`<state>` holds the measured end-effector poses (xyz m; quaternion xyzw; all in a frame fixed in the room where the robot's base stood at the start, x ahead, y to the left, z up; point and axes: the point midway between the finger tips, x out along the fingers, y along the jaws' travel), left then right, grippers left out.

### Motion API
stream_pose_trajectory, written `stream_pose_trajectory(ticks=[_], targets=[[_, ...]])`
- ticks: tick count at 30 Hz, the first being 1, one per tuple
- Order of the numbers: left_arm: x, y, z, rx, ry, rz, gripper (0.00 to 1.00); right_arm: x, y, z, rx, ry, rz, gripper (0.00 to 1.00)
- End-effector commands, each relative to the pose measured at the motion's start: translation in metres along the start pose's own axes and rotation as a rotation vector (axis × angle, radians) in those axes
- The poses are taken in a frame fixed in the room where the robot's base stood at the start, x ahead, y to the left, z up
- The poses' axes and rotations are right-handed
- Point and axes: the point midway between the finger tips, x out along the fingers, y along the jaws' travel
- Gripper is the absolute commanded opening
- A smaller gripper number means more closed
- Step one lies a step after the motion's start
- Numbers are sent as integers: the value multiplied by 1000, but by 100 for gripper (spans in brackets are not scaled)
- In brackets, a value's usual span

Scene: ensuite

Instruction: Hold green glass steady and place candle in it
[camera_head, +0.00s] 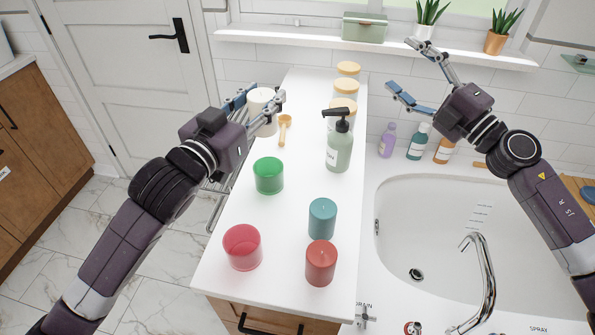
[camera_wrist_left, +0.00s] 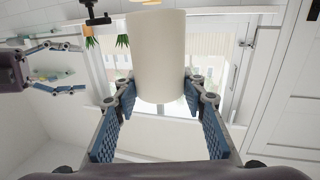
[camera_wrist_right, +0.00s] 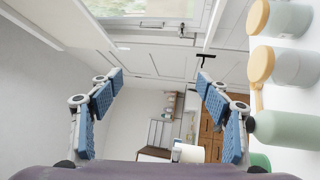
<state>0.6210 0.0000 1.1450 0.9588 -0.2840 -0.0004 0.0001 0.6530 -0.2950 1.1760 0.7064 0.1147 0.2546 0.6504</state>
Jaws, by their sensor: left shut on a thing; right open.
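The green glass (camera_head: 268,177) stands upright on the white counter, apart from both grippers; part of it shows at the lower right of the right wrist view (camera_wrist_right: 261,160). My left gripper (camera_head: 262,103) is shut on a plain off-white cylinder (camera_wrist_left: 158,58), behind the green glass. I cannot tell whether the cylinder touches the counter. My right gripper (camera_head: 405,72) is open and empty, raised above the back of the basin area.
A pink-red glass (camera_head: 242,247) stands at the front left. A pump bottle (camera_head: 339,150), a wooden spoon (camera_head: 285,130) and lidded jars (camera_head: 343,107) occupy the rear counter. The sink (camera_head: 450,235) is to the right, with small bottles (camera_head: 418,142) behind it.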

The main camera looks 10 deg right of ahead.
Motion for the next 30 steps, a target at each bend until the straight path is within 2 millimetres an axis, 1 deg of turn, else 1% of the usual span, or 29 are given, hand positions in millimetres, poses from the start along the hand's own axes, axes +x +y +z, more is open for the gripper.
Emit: stream_pose_trajectory(ticks=[1,2,3,4,5,6,8,9,11,12,13,14,15,17,18,19,21,24,27,30], targets=[[0,0,-1,0,2,0,9,7,2,-31,-75,82,-5,71],[0,0,-1,0,2,0,9,9,1,-49,-123,129,-10,71],[0,0,-1,0,2,0,9,12,0,-72,-191,193,-13,71],[0,0,-1,0,2,0,9,13,-2,-91,-244,243,-14,71],[0,0,-1,0,2,0,9,14,-4,-108,-299,293,-14,71],[0,0,-1,0,2,0,9,13,-6,-132,-375,361,-13,71],[0,0,-1,0,2,0,9,11,-13,-167,-499,466,-5,71],[0,0,-1,0,2,0,9,8,-19,-190,-589,540,4,71],[0,0,-1,0,2,0,9,2,-32,-223,-739,656,24,71],[0,0,-1,0,2,0,9,-2,-43,-240,-839,727,41,71],[0,0,-1,0,2,0,9,-4,-52,-250,-908,774,52,71],[0,0,-1,0,2,0,9,-5,-62,-257,-969,814,64,71],[0,0,-1,0,2,0,9,-5,-76,-262,-1046,859,78,71],[0,0,-1,0,2,0,9,-2,-97,-264,-1143,910,96,71],[0,0,-1,0,2,0,9,0,-113,-262,-1199,937,106,71],[0,0,-1,0,2,0,9,3,-124,-259,-1236,952,111,71],[0,0,-1,0,2,0,9,10,-151,-250,-1312,977,117,71],[0,0,-1,0,2,0,9,17,-186,-237,-1400,1004,119,71],[0,0,-1,0,2,0,9,20,-212,-227,-1464,1027,120,71],[0,0,-1,0,2,0,9,21,-227,-222,-1507,1043,123,71]])
